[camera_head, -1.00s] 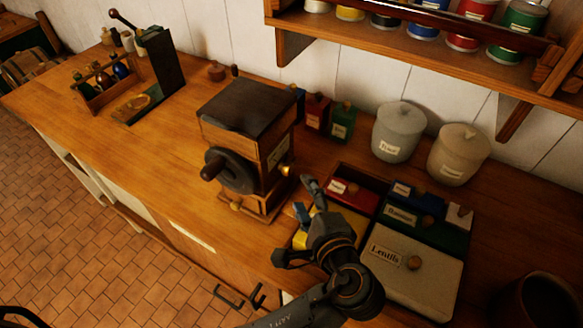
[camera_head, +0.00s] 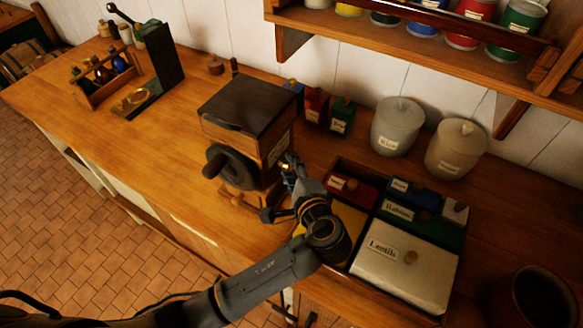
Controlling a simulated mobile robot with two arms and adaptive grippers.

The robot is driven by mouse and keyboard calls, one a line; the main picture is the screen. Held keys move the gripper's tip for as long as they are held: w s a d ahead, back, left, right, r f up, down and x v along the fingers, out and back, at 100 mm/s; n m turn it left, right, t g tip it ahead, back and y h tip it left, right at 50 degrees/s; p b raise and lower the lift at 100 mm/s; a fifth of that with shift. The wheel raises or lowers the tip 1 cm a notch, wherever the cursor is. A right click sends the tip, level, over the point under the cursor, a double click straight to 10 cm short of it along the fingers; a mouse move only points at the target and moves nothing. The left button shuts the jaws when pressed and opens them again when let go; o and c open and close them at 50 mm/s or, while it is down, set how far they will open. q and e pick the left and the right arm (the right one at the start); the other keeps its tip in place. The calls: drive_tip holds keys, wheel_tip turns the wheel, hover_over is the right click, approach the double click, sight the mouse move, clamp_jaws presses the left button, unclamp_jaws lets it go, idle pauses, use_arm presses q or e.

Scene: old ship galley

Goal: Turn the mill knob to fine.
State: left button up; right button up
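The mill (camera_head: 238,140) is a wooden box with a dark top, standing on the wooden counter. A dark round crank wheel with a handle (camera_head: 218,162) is on its front left face. A small brass knob (camera_head: 285,167) is on its right face, beside a pale label (camera_head: 279,147). My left gripper (camera_head: 288,172) is at the mill's right face with its fingertips at the brass knob. Its fingers are small and overlap the knob, so I cannot tell whether they grip it. My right gripper is not in view.
A tray of labelled boxes, including Lentils (camera_head: 405,268), sits right of my gripper. Two pale canisters (camera_head: 398,126) and small red and green tins (camera_head: 341,116) stand behind. A shelf (camera_head: 420,35) overhangs the back right. The counter left of the mill is mostly clear.

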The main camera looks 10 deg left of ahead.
use_arm(q)
clamp_jaws()
drive_tip(key=shift+f, duration=0.1)
drive_tip(key=n+t+b, duration=0.1)
drive_tip(key=b, duration=0.2)
drive_tip(key=f+n+t+b, duration=0.1)
drive_tip(key=b, duration=0.2)
drive_tip(key=shift+r+n+t+y+b, duration=0.3)
drive_tip(key=shift+t+b, duration=0.1)
drive_tip(key=shift+b, duration=0.25)
drive_tip(key=o, duration=0.7)
unclamp_jaws()
drive_tip(key=shift+c, duration=0.2)
drive_tip(key=shift+s, duration=0.2)
drive_tip(key=v, duration=1.1)
drive_tip(key=shift+s+d, duration=0.15)
drive_tip(key=shift+s, duration=0.2)
